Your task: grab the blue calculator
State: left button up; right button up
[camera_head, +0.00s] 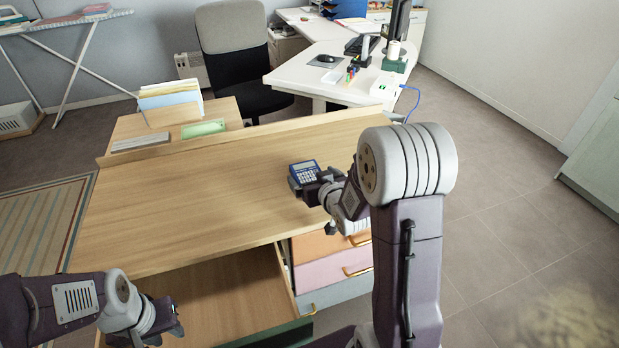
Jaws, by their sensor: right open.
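The blue calculator (304,171), with a pale screen and light keys, is on the right part of the wooden desk top (190,205). My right gripper (301,187) is open at the calculator's near side. Its dark jaws overlap the calculator's lower edge in the picture, and I cannot tell whether they touch it. My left gripper (178,318) is low at the front left, over the open drawer area and away from the calculator. Its fingers are too small and turned to read.
An open wooden drawer (230,300) juts out below the desk's front edge. Coloured drawers (335,270) with brass handles are on the right. A raised shelf (225,110) at the back left holds papers (168,95) and a green item (203,129). The desk's middle is clear.

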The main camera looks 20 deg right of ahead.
aim_at(306, 170)
jog(key=b+x, duration=0.1)
jog(key=x, duration=0.4)
jog(key=shift+w+r, duration=0.15)
jog(key=shift+r, duration=0.1)
jog(key=c, duration=1.5)
